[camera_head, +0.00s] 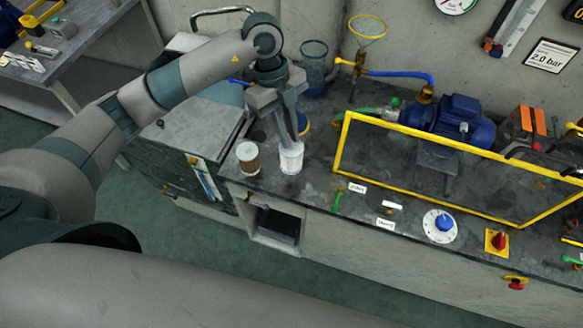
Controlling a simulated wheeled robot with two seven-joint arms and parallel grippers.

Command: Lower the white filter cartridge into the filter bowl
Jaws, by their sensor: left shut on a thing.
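My left gripper (285,138) points down over the bench and is shut on the white filter cartridge (291,160). The cartridge is upright, at or just above the bench top; I cannot tell whether it touches. A clear bowl with a blue rim (314,50), which looks like the filter bowl, stands behind the gripper near the wall, apart from the cartridge. A brown cartridge with a white top (248,158) stands just left of the white one. My right gripper is not in view.
A yellow-framed guard (342,146) stands right of the cartridge, with a blue pump (462,120) behind it. A yellow ring (368,28) sits above a brass fitting with a blue hose (402,76).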

